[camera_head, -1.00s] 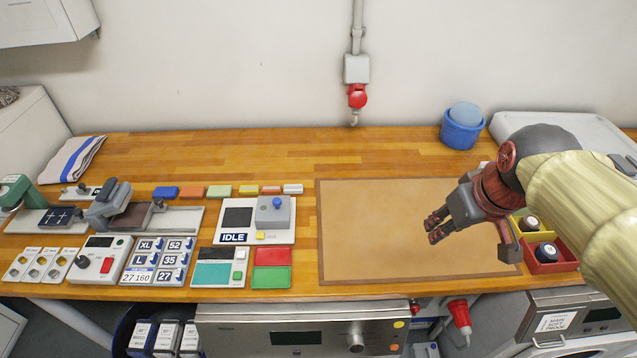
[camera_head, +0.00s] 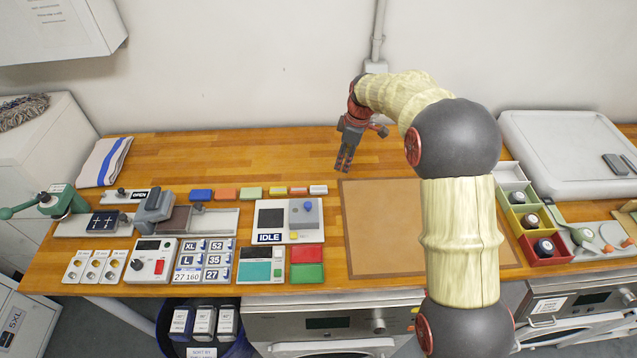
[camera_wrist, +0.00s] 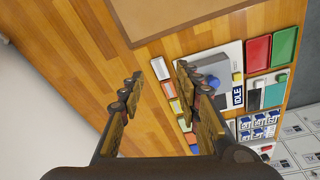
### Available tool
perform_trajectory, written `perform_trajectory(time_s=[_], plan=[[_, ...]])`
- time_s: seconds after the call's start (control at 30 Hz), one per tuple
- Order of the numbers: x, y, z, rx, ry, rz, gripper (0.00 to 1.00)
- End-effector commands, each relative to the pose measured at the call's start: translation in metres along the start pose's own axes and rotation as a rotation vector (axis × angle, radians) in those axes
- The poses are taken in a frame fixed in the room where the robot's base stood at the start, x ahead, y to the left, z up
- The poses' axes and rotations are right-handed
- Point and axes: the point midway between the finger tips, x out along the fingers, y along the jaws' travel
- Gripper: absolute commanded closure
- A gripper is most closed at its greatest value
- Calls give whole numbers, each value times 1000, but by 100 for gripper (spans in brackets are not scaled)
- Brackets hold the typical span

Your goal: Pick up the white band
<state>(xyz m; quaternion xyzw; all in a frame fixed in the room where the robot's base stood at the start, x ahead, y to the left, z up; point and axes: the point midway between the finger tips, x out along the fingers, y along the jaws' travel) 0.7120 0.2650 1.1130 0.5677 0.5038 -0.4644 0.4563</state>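The white band (camera_head: 318,189) is a small flat block at the right end of a row of coloured bands on the wooden bench. In the wrist view the white band (camera_wrist: 160,68) shows between my fingertips, farther off on the bench. My gripper (camera_head: 345,168) is to the right of the white band and farther back, above the bench and pointing down. In the wrist view my gripper (camera_wrist: 158,76) is open, with nothing between its fingers.
Blue (camera_head: 201,195), orange, green, yellow and red bands lie left of the white one. The IDLE device (camera_head: 290,221) stands just in front. A brown mat (camera_head: 378,230) lies to the right. The bench behind the row is clear.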

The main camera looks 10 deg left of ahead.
Motion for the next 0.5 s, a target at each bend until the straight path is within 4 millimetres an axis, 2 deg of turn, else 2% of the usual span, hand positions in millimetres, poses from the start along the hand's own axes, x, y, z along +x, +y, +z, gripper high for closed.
perform_trajectory(time_s=[0.1,0.23,0.33,0.5], plan=[[37,7,-24,-114,-3,-42,67],[74,10,-42,-216,1,-72,67],[94,9,-51,-272,3,-88,67],[114,7,-57,-316,5,-100,67]])
